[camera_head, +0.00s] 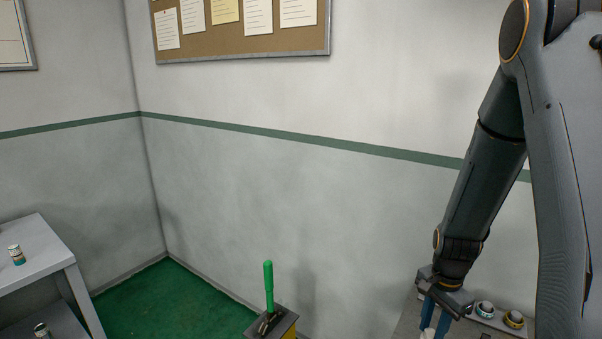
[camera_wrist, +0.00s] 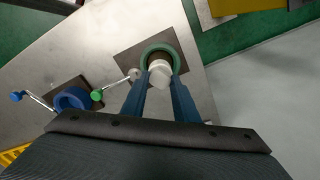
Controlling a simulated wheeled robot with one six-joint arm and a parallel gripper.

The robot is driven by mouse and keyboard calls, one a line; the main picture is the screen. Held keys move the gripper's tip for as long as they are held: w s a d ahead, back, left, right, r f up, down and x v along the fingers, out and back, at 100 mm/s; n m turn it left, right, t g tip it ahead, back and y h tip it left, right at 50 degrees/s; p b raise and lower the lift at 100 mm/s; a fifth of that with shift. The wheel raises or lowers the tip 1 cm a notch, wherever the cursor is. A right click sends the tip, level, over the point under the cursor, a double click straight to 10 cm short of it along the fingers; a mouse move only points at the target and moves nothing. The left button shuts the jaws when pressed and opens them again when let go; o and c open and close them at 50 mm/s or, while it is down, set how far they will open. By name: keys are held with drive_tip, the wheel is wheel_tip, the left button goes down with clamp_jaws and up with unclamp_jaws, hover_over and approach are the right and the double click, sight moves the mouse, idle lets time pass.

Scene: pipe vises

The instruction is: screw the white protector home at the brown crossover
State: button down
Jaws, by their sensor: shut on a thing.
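My gripper (camera_wrist: 159,82) has two blue fingers, shut on the white protector (camera_wrist: 159,70) in the wrist view. The protector sits between the fingertips, at the near inner side of a green ring-shaped vise (camera_wrist: 146,54). A dark brownish round part, which looks like the brown crossover (camera_wrist: 160,54), shows inside the ring beyond the protector. The protector covers part of it, and I cannot tell whether the two touch or are threaded together. In the head view my gripper (camera_head: 434,318) points down at the lower edge, its fingertips cut off.
A blue ring vise (camera_wrist: 70,100) with a blue-knobbed handle (camera_wrist: 17,96) stands at left in the wrist view. A green-knobbed handle (camera_wrist: 97,96) lies between the vises. The head view shows capped pieces (camera_head: 485,308) (camera_head: 514,319) beside my gripper and a green post (camera_head: 268,287).

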drive_tip(key=m, duration=0.9)
drive_tip(key=c, duration=1.5)
unclamp_jaws()
drive_tip(key=shift+o, duration=0.2)
drive_tip(key=shift+r, duration=1.1)
